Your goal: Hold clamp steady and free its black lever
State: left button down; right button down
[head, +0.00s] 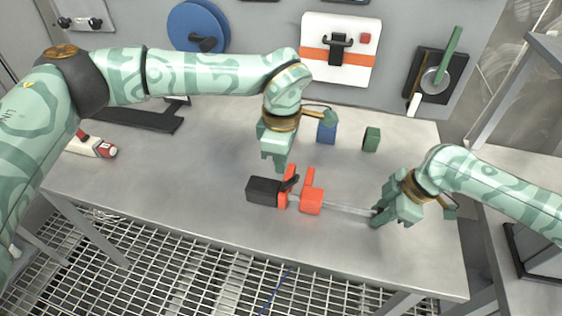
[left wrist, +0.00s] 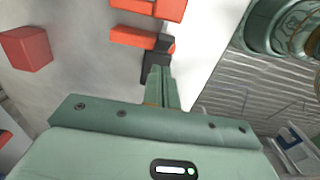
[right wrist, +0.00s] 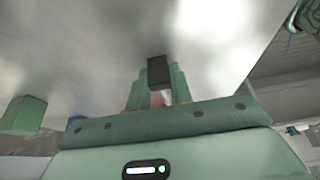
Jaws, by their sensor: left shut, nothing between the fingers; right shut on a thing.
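The clamp (head: 311,201) lies on the steel table, with two orange-red jaws, a black handle (head: 262,191) at its left and a thin steel bar running right. Its black lever (head: 290,183) stands beside the left jaw. My left gripper (head: 274,164) is shut and empty, just behind the lever. In the left wrist view its fingertips (left wrist: 161,72) are close to a black part of the clamp (left wrist: 154,64); whether they touch is unclear. My right gripper (head: 379,217) is shut on the bar's right end. In the right wrist view a dark block (right wrist: 158,72) shows between its fingers.
A blue block (head: 326,132) and a green block (head: 371,139) stand behind the clamp. A red-and-white bottle-like object (head: 92,147) and a black stand (head: 140,118) are at the left. A wall panel with fixtures rises behind. The table's front is clear.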

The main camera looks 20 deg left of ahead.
aim_at(297, 177)
pick_arm(q)
jog(key=d+r, duration=0.3)
jog(key=r, duration=0.6)
jog(key=shift+d+r, duration=0.15)
jog(key=shift+d, duration=0.15)
pick_arm(e)
jog(key=c, duration=1.2)
grip_release()
jog(key=shift+o, duration=0.2)
